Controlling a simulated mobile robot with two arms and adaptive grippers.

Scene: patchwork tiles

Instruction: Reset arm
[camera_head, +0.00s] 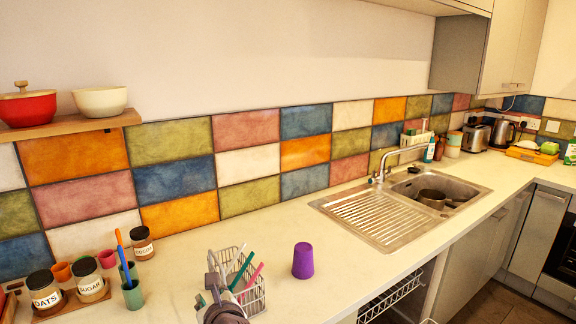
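My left gripper (216,286) shows small and grey at the bottom of the head view, over the near left side of a white wire cutlery basket (258,298). It hides part of the basket, and I cannot tell whether they touch. The spread of its fingers is not clear, and I see nothing held for certain. The basket stands on the pale worktop (350,270) with coloured utensils in it, pink and green among them.
A purple cup (303,261) stands right of the basket. Jars, cups and a green holder (132,296) stand at the left. The sink (400,205) holds a dark pot (432,198). A white rack (390,297) shows below the worktop. The worktop behind the basket is clear.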

